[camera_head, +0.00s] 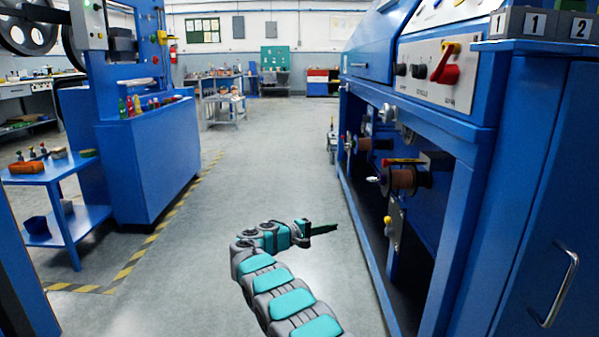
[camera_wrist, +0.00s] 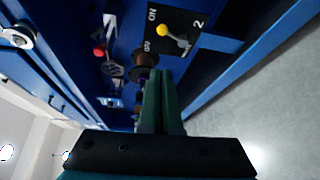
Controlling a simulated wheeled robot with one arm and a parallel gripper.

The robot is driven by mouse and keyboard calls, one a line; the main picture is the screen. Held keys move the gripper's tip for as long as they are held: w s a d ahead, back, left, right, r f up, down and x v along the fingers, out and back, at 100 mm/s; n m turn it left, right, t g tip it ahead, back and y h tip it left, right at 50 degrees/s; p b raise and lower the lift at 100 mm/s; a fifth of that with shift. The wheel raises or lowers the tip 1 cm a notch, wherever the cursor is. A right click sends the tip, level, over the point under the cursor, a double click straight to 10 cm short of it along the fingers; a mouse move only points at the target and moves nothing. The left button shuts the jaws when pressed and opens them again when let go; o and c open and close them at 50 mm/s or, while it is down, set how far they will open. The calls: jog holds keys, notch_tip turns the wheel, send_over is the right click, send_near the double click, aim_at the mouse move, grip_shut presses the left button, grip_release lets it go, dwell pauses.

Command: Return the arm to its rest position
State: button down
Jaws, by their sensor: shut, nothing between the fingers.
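My arm shows at the bottom centre of the head view, with grey and teal links bent over the aisle floor. My gripper (camera_head: 324,229) points right, toward the blue machine (camera_head: 465,165), and is apart from it. In the wrist view my gripper (camera_wrist: 160,82) has its two green fingers together, with nothing between them. Beyond the fingertips in the wrist view are a brown spool (camera_wrist: 145,62) and a black switch plate (camera_wrist: 186,22) with a yellow-tipped lever (camera_wrist: 172,36). The fingers do not visibly touch them.
The machine's open bay holds spools (camera_head: 402,180) on its left face. A red-handled switch (camera_head: 446,66) is above. A blue side table (camera_head: 66,170) and a blue cabinet (camera_head: 150,165) stand left. The grey aisle floor (camera_head: 265,150) between is clear.

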jog(key=s+d+r+m+g+y, duration=0.1)
jog(key=s+d+r+g+y, duration=0.2)
jog(key=s+d, duration=0.55)
jog(key=s+d+r+m+g, duration=0.1)
jog(key=s+d+r+g, duration=0.25)
jog(key=s+d, duration=0.45)
jog(key=s+d+m+g+y, duration=0.15)
jog(key=s+y, duration=0.25)
jog(key=s, duration=1.5)
jog(key=s+a+f+m+g+y, duration=0.1)
jog(key=s+a+f+y, duration=0.2)
jog(key=s, duration=0.8)
jog(key=s+a+f+m+y, duration=0.15)
jog(key=s+a, duration=0.35)
jog(key=s, duration=0.5)
jog(key=s+a+f+m+g+y, duration=0.1)
jog(key=s+a+f+y, duration=0.3)
jog(key=s, duration=0.7)
jog(key=s+a+p+v, duration=0.1)
jog(key=s+p+v, duration=0.1)
jog(key=p+v, duration=1)
notch_tip(320, 180, up, 3)
jog(key=shift+a+f+h, duration=0.1)
jog(key=shift+a+h, duration=0.05)
jog(key=shift+h, duration=0.2)
jog(key=shift+w, duration=0.1)
